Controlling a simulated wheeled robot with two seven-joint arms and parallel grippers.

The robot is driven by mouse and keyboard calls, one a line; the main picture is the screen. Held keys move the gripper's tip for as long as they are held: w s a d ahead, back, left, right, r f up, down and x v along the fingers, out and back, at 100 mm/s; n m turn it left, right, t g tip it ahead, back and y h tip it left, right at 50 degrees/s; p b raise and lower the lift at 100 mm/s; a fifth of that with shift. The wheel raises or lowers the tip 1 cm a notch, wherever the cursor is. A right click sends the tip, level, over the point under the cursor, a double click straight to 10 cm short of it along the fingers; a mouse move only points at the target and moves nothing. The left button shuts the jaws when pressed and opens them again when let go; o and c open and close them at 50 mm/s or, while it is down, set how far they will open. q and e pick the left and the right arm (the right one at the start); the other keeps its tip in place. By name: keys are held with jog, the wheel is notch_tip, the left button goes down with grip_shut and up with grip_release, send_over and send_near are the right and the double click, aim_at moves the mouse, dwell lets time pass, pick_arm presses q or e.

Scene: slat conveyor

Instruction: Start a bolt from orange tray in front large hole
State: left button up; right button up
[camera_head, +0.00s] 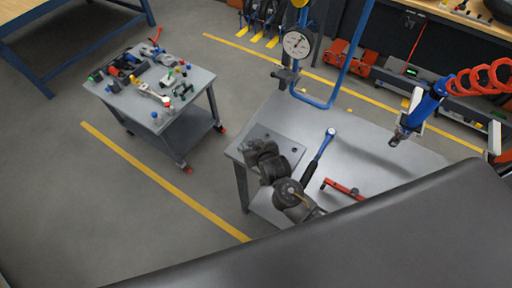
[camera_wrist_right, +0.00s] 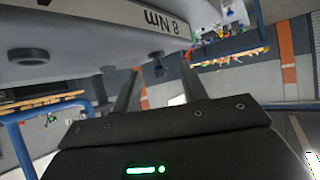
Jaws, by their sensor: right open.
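A pale plate (camera_head: 287,149) with small dark holes lies at the left end of the grey workbench. My right gripper (camera_head: 257,152) is over this plate, and its arm hides part of it. In the right wrist view, its fingers (camera_wrist_right: 160,80) are apart. A dark round ring (camera_wrist_right: 28,56) shows at left on that surface. I cannot make out the orange tray. My left gripper is not in view.
A blue-handled wrench (camera_head: 321,153) and a red tool (camera_head: 343,189) lie on the bench (camera_head: 375,160). A blue tool (camera_head: 425,105) hangs on a red coil at right. A gauge (camera_head: 297,43) stands behind. A cluttered cart (camera_head: 198,82) stands at left across clear floor.

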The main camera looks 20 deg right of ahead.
jog(key=a+b+v, duration=0.1)
jog(key=v, duration=0.9)
jog(key=shift+s+d, duration=0.15)
jog(key=shift+d, duration=0.3)
